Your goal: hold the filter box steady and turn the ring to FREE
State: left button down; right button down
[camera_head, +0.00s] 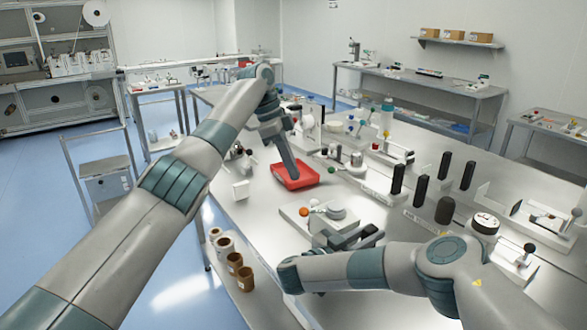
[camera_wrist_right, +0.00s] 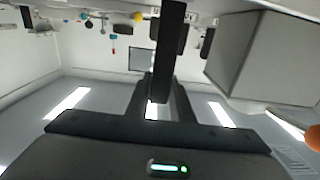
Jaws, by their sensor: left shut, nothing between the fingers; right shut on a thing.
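A low grey unit (camera_head: 295,216) with an orange ball and a round grey part (camera_head: 336,213) on top stands near the front left of the table. I take it as the filter box with its ring, but no FREE mark is readable. My right gripper (camera_head: 370,235) is beside its right front side. In the right wrist view the fingers (camera_wrist_right: 160,100) are shut on a dark bar (camera_wrist_right: 171,40); a grey block (camera_wrist_right: 265,62) is close at the right. My left gripper (camera_head: 292,170) is shut and empty, its tip at a red tray (camera_head: 303,183).
Several black upright posts (camera_head: 421,190) and a white-topped round part (camera_head: 486,224) stand to the right. Some bare tabletop lies between the tray and the posts.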

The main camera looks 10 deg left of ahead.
jog(key=shift+s+a+f, duration=0.1)
jog(key=shift+f, duration=0.15)
dwell(0.7)
jog(key=c, duration=1.6)
grip_release()
jog(key=shift+o, duration=0.6)
jog(key=shift+w+r, duration=0.1)
jog(key=shift+w, duration=0.1)
jog(key=shift+s+r, duration=0.1)
jog(key=shift+v, duration=2.15)
jog(key=v, duration=0.7)
jog(key=shift+s+a, duration=0.2)
jog(key=shift+a, duration=0.1)
